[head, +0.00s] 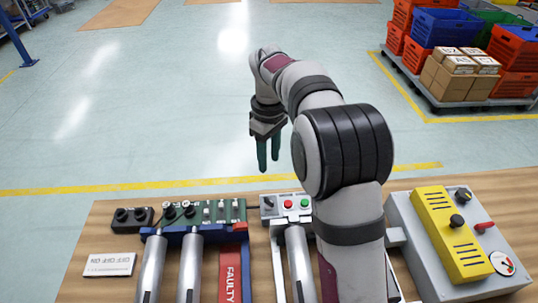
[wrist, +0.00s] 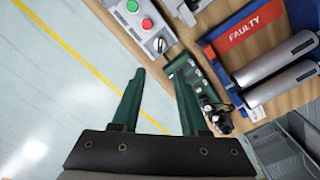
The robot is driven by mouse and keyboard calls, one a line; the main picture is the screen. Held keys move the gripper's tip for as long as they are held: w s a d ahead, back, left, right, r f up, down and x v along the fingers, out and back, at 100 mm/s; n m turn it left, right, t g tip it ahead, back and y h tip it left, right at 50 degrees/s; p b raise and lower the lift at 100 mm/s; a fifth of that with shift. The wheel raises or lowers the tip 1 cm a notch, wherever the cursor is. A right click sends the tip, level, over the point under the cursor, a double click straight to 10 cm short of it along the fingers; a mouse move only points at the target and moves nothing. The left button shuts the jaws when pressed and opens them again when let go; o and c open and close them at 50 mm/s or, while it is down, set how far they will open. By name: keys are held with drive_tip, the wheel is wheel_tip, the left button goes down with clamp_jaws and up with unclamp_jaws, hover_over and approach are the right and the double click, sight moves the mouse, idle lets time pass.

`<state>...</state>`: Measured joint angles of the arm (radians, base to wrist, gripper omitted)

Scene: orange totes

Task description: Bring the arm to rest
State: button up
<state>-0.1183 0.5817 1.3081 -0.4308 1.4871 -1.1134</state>
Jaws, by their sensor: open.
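My gripper (head: 268,152) hangs from my arm in the head view, its green fingers pointing down above the floor just beyond the far edge of the workbench. In the wrist view my gripper (wrist: 157,82) shows two green fingers spread apart with nothing between them. It is open and touches nothing that I can see. My arm rises from the bench at the right of centre and bends over toward the far side, hiding part of the bench behind it.
The wooden workbench (head: 80,245) carries a green board (head: 225,211), a button box (head: 287,205), metal cylinders (head: 152,268), a red FAULTY bin (head: 231,275) and a yellow-topped control box (head: 452,235). Orange totes (head: 515,45) and cartons (head: 465,75) stand on a far cart. The floor between is clear.

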drive_tip(key=shift+r, duration=0.15)
drive_tip(key=s+d+r+m+y, duration=0.1)
drive_tip(key=s+r+m, duration=0.25)
drive_tip(key=s, duration=0.55)
drive_tip(key=s+d+r+m, duration=0.1)
drive_tip(key=s+r+m, duration=0.1)
drive_tip(key=s+m, duration=0.5)
drive_tip(key=s+f+m, duration=0.2)
drive_tip(key=s, duration=0.6)
drive_tip(key=s+f+m, duration=0.2)
drive_tip(key=s+f, duration=0.1)
drive_tip(key=s, duration=0.6)
drive_tip(key=shift+s+y, duration=0.15)
drive_tip(key=shift+y, duration=0.25)
